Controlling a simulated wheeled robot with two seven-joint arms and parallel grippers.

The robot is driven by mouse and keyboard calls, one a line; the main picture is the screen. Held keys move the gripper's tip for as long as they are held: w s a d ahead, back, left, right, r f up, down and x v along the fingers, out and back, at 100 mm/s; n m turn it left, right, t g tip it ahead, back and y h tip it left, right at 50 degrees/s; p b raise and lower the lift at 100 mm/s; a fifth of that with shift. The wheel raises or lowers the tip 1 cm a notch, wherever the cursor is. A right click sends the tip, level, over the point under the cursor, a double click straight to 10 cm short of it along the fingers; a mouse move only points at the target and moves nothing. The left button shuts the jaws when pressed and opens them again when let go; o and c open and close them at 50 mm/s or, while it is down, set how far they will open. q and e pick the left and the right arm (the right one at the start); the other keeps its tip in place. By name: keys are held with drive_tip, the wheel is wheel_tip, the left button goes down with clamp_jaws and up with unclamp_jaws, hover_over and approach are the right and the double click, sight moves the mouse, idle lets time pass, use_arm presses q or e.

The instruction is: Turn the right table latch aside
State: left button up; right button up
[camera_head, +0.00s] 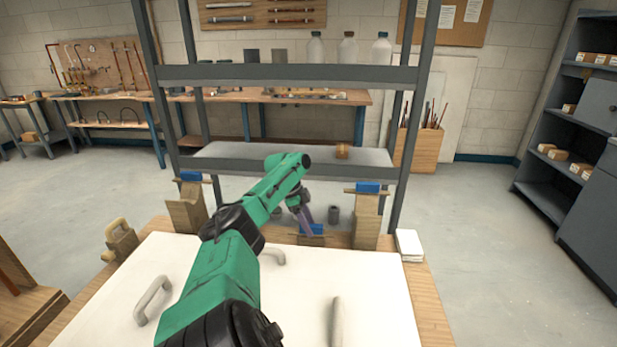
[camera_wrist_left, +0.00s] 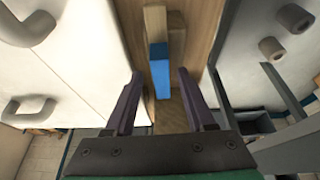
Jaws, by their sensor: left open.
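Several blue-topped wooden pieces stand along the table's far edge in the head view. One is on the left (camera_head: 191,176), a low one is in the middle (camera_head: 312,230), and one is on the right (camera_head: 368,188). I cannot tell for sure which is the right table latch. My left gripper (camera_head: 309,218) is at the middle piece, its purple fingers pointing down and partly hidden by my arm. In the left wrist view its fingers (camera_wrist_left: 160,98) are apart, with a blue block (camera_wrist_left: 160,72) and wooden bar between and beyond them. Contact cannot be told. My right gripper is not seen.
A white panel (camera_head: 300,300) with pale handles (camera_head: 152,298) covers the table. A grey shelf frame (camera_head: 290,76) rises behind the far edge, close to my arm. A white stack (camera_head: 409,245) lies at the right corner. Grey cylinders (camera_wrist_left: 297,18) are beyond the edge.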

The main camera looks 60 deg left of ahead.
use_arm(q)
drive_tip(key=v, duration=0.7)
drive_tip(key=shift+a+r, duration=0.15)
drive_tip(key=p+v, duration=0.2)
drive_tip(key=v, duration=0.5)
drive_tip(key=shift+s, duration=0.2)
